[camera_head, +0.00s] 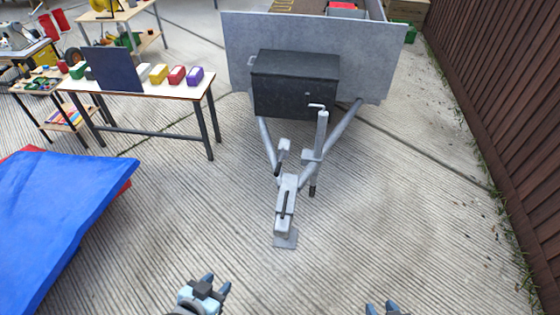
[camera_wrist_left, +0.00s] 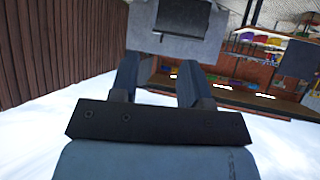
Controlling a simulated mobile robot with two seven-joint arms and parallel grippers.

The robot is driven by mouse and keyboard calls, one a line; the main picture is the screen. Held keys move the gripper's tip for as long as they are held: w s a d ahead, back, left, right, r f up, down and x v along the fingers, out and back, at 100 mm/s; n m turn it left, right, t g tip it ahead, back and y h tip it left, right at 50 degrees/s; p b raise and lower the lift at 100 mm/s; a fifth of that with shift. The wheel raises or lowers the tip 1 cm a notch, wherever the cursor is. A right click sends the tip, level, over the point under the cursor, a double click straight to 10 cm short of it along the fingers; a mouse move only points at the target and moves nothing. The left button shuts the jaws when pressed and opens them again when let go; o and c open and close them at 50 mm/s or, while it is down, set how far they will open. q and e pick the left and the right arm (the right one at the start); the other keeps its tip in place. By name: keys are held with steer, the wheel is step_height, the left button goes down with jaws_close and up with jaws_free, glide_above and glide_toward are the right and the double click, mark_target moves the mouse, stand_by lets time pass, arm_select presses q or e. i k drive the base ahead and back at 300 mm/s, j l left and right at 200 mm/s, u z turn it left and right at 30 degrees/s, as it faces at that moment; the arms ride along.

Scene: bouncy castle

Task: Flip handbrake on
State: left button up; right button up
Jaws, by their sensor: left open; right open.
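The grey metal trailer drawbar (camera_head: 287,190) points toward me, its coupling end lowest in the head view. A short upright lever with a dark grip (camera_head: 281,157) stands on the left of the drawbar and looks like the handbrake. Another dark handle (camera_head: 284,203) lies along the coupling. My left gripper (camera_head: 217,284) is open and empty, nearer to me and left of the coupling, apart from it. Its spread fingers show in the left wrist view (camera_wrist_left: 158,82). My right gripper (camera_head: 383,307) is open at the bottom edge, right of the coupling and partly cut off.
A jockey-wheel post (camera_head: 320,135) with a crank stands right of the lever. A dark box (camera_head: 295,85) sits behind, before the trailer's panel (camera_head: 235,50). A table (camera_head: 190,90) and blue mat (camera_head: 50,220) are left, a wooden fence (camera_head: 500,90) right. Concrete around the coupling is clear.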

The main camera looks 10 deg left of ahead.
mark_target(278, 166)
steer(key=i+j+z, duration=0.1)
steer(key=z, duration=0.5)
steer(key=i+j+z, duration=0.2)
steer(key=j+z, duration=0.15)
steer(key=j, duration=0.25)
steer(key=i+j+z, duration=0.2)
steer(key=j, duration=0.7)
steer(key=i+j+z, duration=0.1)
steer(key=j, duration=0.5)
